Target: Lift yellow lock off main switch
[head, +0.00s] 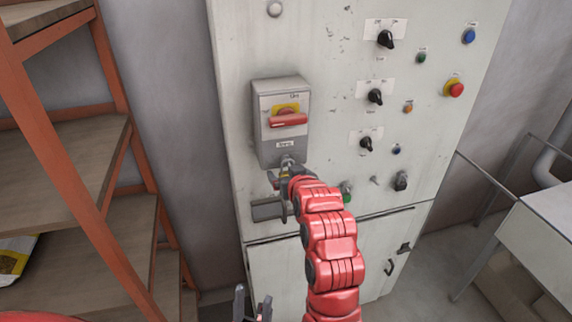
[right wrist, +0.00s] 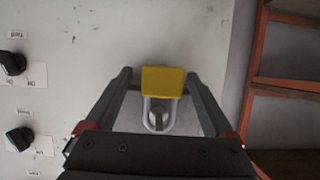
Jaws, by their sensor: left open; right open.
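The main switch (head: 280,120) is a grey box with a red handle on a yellow plate, mounted on the pale cabinet. The yellow lock (right wrist: 163,81) hangs by its shackle (right wrist: 147,113) at a metal fitting (right wrist: 157,120), just below the switch box. In the head view my right gripper (head: 283,180) is at the lock and mostly hides it. In the right wrist view the open fingers of the right gripper (right wrist: 158,77) stand on either side of the lock, with gaps visible on both sides. My left gripper (head: 253,303) is open and empty, low at the bottom edge.
The cabinet face carries black selector knobs (head: 386,39), a red emergency button (head: 455,89) and small coloured buttons to the right of the switch. An orange-framed shelf (head: 60,150) stands at left. A grey table (head: 545,210) with a rail is at right.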

